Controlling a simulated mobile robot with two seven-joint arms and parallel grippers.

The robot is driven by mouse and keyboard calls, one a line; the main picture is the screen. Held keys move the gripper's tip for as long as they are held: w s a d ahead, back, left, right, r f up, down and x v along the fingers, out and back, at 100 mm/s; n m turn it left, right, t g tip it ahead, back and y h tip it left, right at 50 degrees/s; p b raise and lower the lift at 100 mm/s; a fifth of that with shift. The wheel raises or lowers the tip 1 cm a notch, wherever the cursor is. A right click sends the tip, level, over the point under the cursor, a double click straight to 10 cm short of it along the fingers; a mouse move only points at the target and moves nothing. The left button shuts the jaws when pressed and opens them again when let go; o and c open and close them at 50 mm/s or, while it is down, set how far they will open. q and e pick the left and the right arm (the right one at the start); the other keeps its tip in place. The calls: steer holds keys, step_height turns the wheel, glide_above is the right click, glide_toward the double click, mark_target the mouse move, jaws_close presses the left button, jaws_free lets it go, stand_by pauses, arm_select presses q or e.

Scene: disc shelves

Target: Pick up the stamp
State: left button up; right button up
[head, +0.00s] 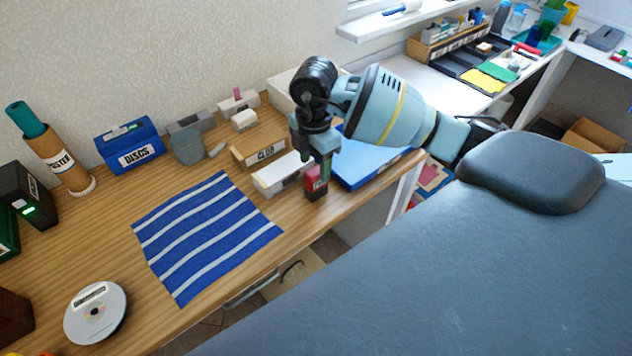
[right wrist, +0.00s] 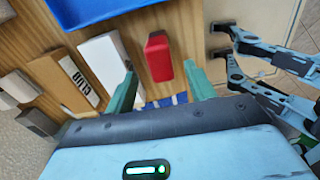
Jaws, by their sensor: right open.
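The stamp, a small red block with a dark lower part (head: 314,193), stands on the wooden table near its front edge. In the right wrist view its red top (right wrist: 159,57) shows in the gap between my fingers, slightly beyond the tips. My right gripper (head: 321,165) points down just above the stamp. Its two green fingers (right wrist: 161,88) are apart with nothing held between them. In the head view the gripper partly covers the stamp, so I cannot tell whether they touch. My left gripper is not seen in the head view.
A white box (head: 280,176) and a box marked CLUB (head: 258,147) stand close left of the stamp. A blue flat item (head: 370,165) lies right behind it. A blue striped cloth (head: 205,232) covers the table's middle. A disc stack (head: 95,312) is at front left.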

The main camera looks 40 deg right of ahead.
mark_target(317, 170)
steer(key=shift+d+f, duration=0.2)
steer(key=shift+f, duration=2.4)
steer(key=c, duration=1.1)
